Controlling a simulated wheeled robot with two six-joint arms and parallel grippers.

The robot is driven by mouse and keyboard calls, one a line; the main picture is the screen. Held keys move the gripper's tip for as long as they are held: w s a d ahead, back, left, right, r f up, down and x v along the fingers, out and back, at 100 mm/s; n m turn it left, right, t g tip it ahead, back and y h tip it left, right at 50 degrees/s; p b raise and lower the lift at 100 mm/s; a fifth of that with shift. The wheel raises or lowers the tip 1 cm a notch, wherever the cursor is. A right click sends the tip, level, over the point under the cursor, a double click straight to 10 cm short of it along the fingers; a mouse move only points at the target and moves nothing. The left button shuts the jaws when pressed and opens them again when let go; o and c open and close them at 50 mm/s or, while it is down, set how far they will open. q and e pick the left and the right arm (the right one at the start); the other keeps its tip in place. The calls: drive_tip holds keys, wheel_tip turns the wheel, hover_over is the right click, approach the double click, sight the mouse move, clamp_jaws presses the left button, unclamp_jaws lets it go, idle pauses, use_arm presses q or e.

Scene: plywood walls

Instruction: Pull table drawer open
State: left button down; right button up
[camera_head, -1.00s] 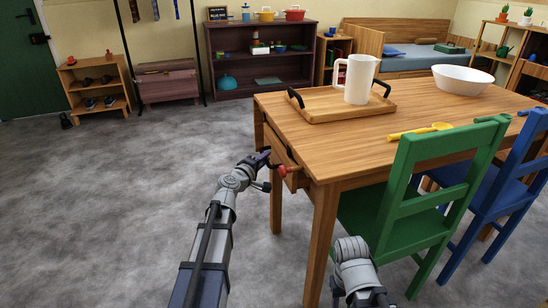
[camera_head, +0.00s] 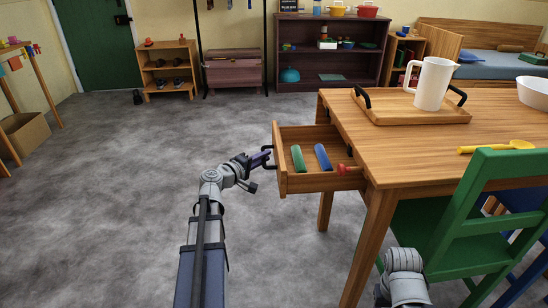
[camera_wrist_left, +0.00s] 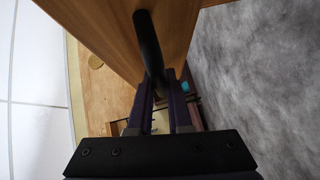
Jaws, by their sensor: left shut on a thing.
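The wooden table (camera_head: 420,135) has its drawer (camera_head: 310,184) pulled well out from its left end. Inside lie a green bar (camera_head: 298,158) and a blue bar (camera_head: 323,157). My left gripper (camera_head: 265,157) is at the drawer's front and shut on its dark handle (camera_head: 268,150). In the left wrist view the black handle (camera_wrist_left: 148,42) runs down between the fingers (camera_wrist_left: 161,98), against the wooden drawer front (camera_wrist_left: 110,30). Part of my right arm shows at the bottom, but its gripper does not.
A red knob-like thing (camera_head: 346,169) sits by the drawer's near side. A tray (camera_head: 408,116) with a white jug (camera_head: 433,84) stands on the table. A green chair (camera_head: 485,205) is at the near side. Grey floor left of the drawer is clear.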

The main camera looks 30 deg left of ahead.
use_arm(q)
drive_tip(key=shift+s+a, duration=0.2)
drive_tip(key=c, duration=0.8)
unclamp_jaws()
drive_tip(key=shift+c, duration=0.2)
drive_tip(key=p+v, duration=0.1)
drive_tip(key=v, duration=0.6)
drive_tip(key=shift+s, duration=0.35)
drive_tip(key=shift+a, duration=0.1)
